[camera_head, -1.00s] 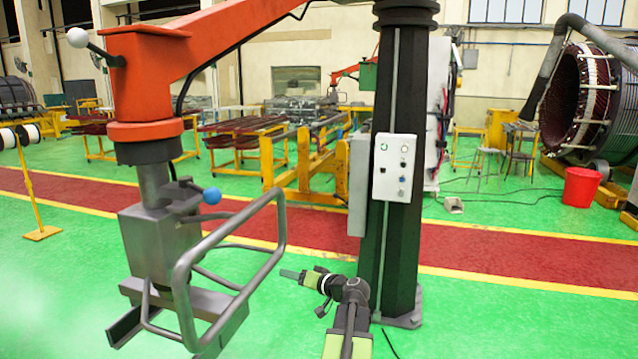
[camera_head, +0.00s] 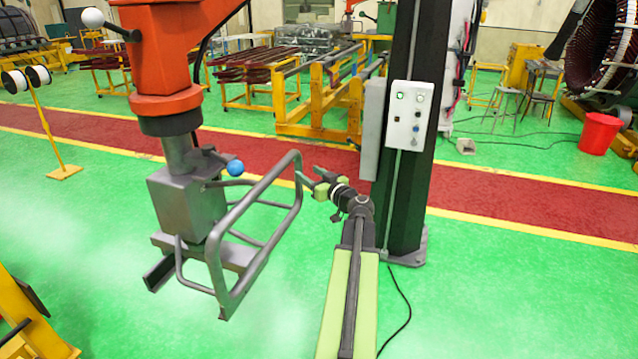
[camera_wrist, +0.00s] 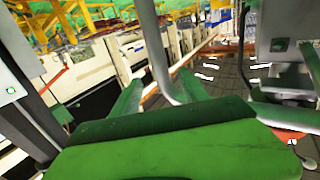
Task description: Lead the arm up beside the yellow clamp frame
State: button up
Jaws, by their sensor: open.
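My gripper (camera_head: 313,178) is in the middle of the head view, with two green fingers apart and nothing seen held. It is just right of the grey tubular handle (camera_head: 285,205) of a hanging lifting tool. In the wrist view my green fingers (camera_wrist: 160,95) are spread, and a grey tube (camera_wrist: 157,45) runs down between them. I cannot tell if they touch it. A yellow structure (camera_head: 32,325) is cut off at lower left. I cannot tell which is the clamp frame.
The dark column (camera_head: 403,180) with a white control box (camera_head: 408,115) stands close right of my gripper. The orange lifting arm (camera_head: 160,55) hangs at left. A red bucket (camera_head: 599,133) is at far right. A cable lies on the otherwise clear green floor right of my arm.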

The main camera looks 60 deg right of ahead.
jog(key=x, duration=0.9)
jog(key=shift+w, duration=0.35)
jog(key=shift+d, duration=0.1)
grip_shut()
dwell(0.7)
jog(key=c, duration=0.7)
grip_release()
grip_shut()
